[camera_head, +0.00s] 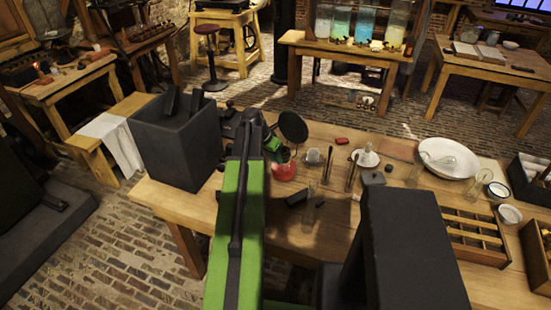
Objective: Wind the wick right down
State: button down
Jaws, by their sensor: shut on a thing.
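A small lamp with a red base (284,171) stands on the wooden table, just beyond the end of my arm. A round black disc (293,127) rises above it, and I cannot tell whether it is part of the lamp. My gripper (274,150) is at the lamp's upper left side, shut on a part of it. My green arm hides much of the grip, and the wick and its winder are too small or hidden to make out. A clear glass tube (310,206) stands on the table nearer to me.
A large black box (178,142) stands left of my arm. Thin dark upright rods stand near the mug.

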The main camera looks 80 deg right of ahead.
jog(key=c, duration=1.3)
grip_release()
jog(key=shift+r, duration=0.1)
jog(key=p+v, duration=1.6)
jog(key=v, duration=0.1)
jog(key=shift+r, duration=0.1)
